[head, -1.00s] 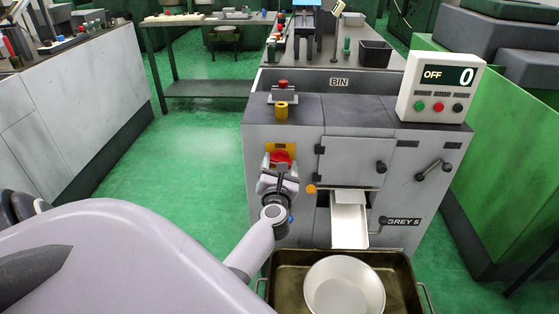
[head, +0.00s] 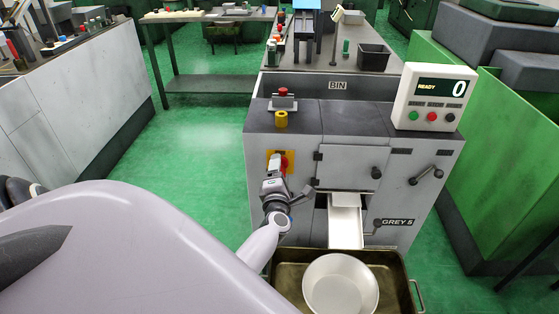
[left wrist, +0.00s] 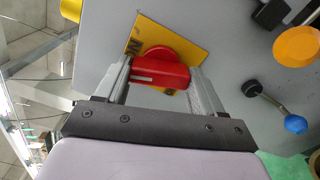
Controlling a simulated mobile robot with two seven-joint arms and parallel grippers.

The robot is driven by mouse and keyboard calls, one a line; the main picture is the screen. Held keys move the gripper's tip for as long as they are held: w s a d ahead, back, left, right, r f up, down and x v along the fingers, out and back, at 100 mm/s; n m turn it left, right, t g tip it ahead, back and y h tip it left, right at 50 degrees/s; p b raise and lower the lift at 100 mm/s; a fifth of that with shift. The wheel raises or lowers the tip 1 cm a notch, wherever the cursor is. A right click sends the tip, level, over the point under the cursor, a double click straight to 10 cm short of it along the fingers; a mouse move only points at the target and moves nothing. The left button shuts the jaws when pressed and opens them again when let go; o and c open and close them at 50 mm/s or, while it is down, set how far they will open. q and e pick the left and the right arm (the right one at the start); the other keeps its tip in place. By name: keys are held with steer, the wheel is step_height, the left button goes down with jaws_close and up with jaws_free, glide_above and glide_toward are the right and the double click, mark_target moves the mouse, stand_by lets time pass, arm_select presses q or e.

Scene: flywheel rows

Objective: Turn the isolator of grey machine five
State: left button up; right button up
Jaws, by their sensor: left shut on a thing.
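The grey machine (head: 310,150) in front of me carries the label GREY 5 (head: 397,222). Its isolator is a red handle (head: 285,162) on a yellow plate (head: 271,157) at the upper left of the front. My left gripper (head: 274,182) reaches it and partly hides it. In the left wrist view the red handle (left wrist: 160,73) sits between the two fingers, which are shut on it, with the yellow plate (left wrist: 185,42) behind. The machine's display (head: 433,97) reads READY and 0. My right gripper is not in view.
A tray (head: 390,270) with a round pan (head: 340,284) lies below the chute (head: 345,225). A green machine (head: 490,150) stands to the right. Green floor is clear to the left.

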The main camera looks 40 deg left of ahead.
arm_select(q)
steer(key=m+p, duration=0.1)
steer(key=m, duration=0.2)
steer(key=shift+w+r, duration=0.1)
steer(key=shift+r, duration=0.05)
steer(key=shift+m, duration=0.3)
stand_by(0.3)
steer(key=o, duration=0.9)
steer(key=shift+o, duration=0.7)
